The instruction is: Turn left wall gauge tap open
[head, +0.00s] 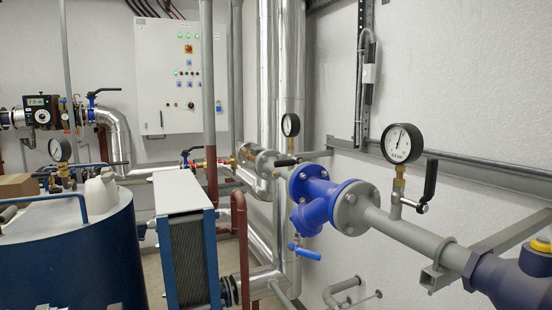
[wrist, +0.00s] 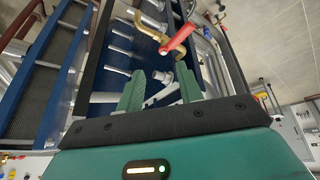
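Two round white dial gauges stand on the grey pipe along the right wall in the head view. The left one (head: 290,125) is farther back, with a dark lever (head: 286,162) lying roughly level near its base. The right one (head: 402,143) is nearer, with a black tap lever (head: 430,180) standing upright beside its stem. My gripper is outside the head view. In the wrist view, my gripper (wrist: 160,70) shows two green fingers spread apart with nothing held between them. No gauge is clearly visible in the wrist view.
A blue valve body (head: 318,200) with a light-blue lever (head: 304,251) sits between the gauges. A plate exchanger (head: 187,250) and a blue tank (head: 85,250) stand at lower left. A red-handled tap (wrist: 180,35) lies beyond my fingers in the wrist view.

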